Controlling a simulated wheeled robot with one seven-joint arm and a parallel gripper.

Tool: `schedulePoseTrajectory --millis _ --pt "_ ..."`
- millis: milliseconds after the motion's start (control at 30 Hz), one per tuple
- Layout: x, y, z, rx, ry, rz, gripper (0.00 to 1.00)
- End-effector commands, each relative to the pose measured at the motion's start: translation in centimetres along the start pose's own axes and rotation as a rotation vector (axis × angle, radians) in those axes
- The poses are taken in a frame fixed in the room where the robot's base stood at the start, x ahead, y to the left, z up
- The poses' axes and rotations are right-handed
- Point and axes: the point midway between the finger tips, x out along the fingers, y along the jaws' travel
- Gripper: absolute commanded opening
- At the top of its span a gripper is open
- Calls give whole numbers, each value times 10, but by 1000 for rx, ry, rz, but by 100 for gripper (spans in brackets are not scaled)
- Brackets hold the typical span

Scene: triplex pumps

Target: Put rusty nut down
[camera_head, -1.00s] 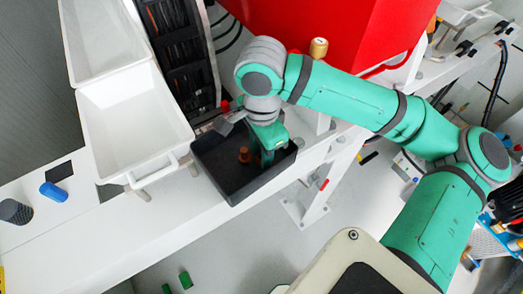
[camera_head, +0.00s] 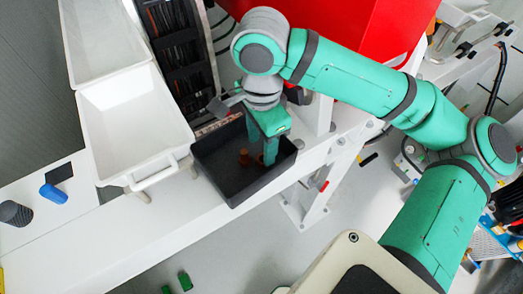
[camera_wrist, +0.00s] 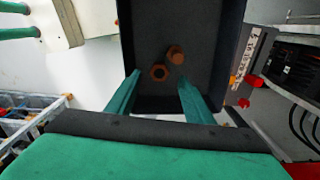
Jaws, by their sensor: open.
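A rusty nut (camera_wrist: 159,72) with a dark hole lies in the black tray (camera_head: 219,184), between the tips of my gripper (camera_wrist: 159,78) in the wrist view. A second rusty brown piece (camera_wrist: 176,54), like a bolt or another nut, is close beside it. In the head view the two rusty pieces show as small brown shapes near the tray's middle, one (camera_head: 244,156) left of the other. My gripper (camera_head: 265,154) points down over the tray. Its green fingers are apart with nothing held between them. The exact gap between fingertips and nut cannot be told.
A white bin (camera_head: 130,120) stands left of the tray. A dark rack (camera_head: 180,55) and a red machine (camera_head: 350,25) are behind. A blue cylinder (camera_head: 53,193) and a dark cylinder (camera_head: 15,213) lie on the white bench at far left. The front bench strip is clear.

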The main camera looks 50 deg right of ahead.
Motion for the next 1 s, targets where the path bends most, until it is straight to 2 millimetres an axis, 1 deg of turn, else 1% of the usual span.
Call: schedulePoseTrajectory --millis 33,200,300,400,600,1000 --pt "-12 0 0 -1 2 -2 47" --pt "-44 0 0 -1 2 -1 47" --pt "-58 0 0 0 1 -1 47" --pt "-67 0 0 0 1 0 47" --pt "-74 0 0 -1 1 1 47" --pt "-74 0 0 -1 0 1 47"
